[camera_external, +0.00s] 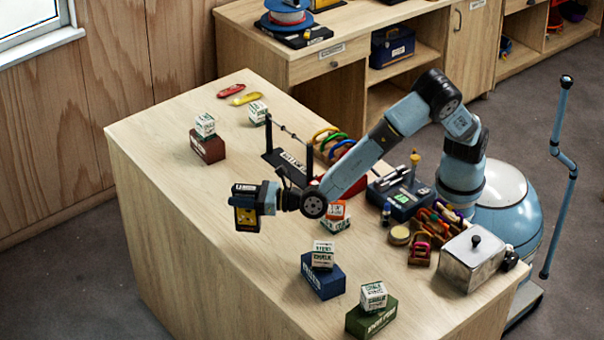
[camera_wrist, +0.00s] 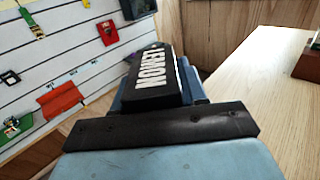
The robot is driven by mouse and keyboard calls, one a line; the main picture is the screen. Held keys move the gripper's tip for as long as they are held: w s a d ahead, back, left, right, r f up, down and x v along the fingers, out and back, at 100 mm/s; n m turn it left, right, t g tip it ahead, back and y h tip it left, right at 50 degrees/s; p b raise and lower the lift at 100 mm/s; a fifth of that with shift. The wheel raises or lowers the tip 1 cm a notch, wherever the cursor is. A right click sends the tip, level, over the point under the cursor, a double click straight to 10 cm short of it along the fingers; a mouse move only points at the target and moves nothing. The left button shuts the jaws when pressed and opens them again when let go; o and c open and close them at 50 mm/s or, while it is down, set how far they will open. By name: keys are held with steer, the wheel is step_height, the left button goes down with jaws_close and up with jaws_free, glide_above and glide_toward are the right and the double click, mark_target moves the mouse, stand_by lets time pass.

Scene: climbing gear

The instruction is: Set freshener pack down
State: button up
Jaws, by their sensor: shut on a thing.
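The freshener pack is a dark block with the white word LEMON on it (camera_wrist: 152,80) in the wrist view. My gripper (camera_external: 246,205) is shut on it. In the external view the pack shows as a dark piece with a yellow face (camera_external: 245,217), held above the left part of the wooden bench (camera_external: 185,240). My gripper hides part of the pack. The wrist view shows the bench top (camera_wrist: 265,90) to the right of the pack and a slatted wall beyond to the left.
White chalk cubes sit on a brown block (camera_external: 208,148), a blue block (camera_external: 322,279) and a green block (camera_external: 371,320). A small black rack (camera_external: 287,163) stands behind my gripper. A metal box (camera_external: 470,262) is at right. The bench's left front is bare.

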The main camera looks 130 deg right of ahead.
mark_target(235, 213)
steer(key=shift+w+d+f, duration=0.2)
steer(key=shift+w+f, duration=0.8)
steer(key=shift+f, duration=0.3)
step_height(235, 213, down, 3)
steer(key=shift+r, duration=0.1)
steer(key=o, duration=1.1)
